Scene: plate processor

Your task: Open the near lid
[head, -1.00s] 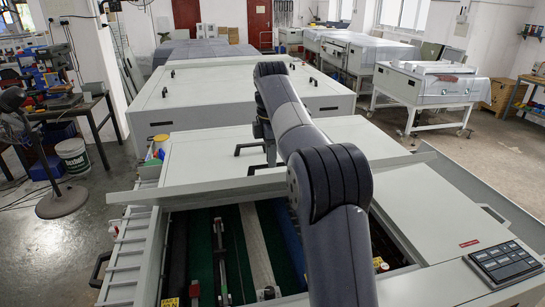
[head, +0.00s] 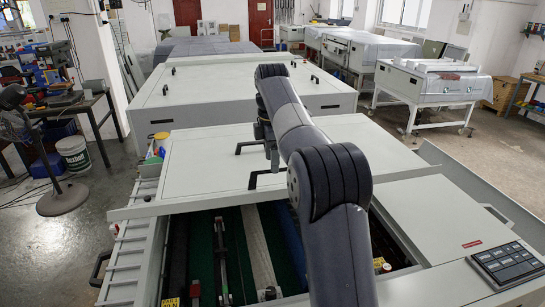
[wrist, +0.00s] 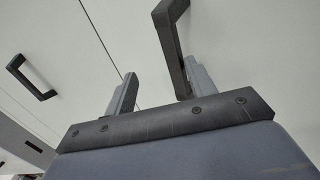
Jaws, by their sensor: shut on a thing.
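The near lid (head: 190,178) is a broad light-grey panel on the closest machine. Its front edge stands clear of the machine, and the opening (head: 230,250) below shows rollers and green belts inside. The lid carries black bar handles; one (head: 262,178) is beside my arm in the head view. In the wrist view, a dark handle (wrist: 172,45) runs down to my gripper (wrist: 160,90), against the inner side of the right finger. My gripper is shut on this handle. In the head view my arm hides most of the grip.
A second closed grey lid (head: 250,90) with black handles lies behind. A control panel (head: 507,263) is at the front right. A bench (head: 85,105), a white bucket (head: 73,153) and a fan stand at left. Floor is open at right.

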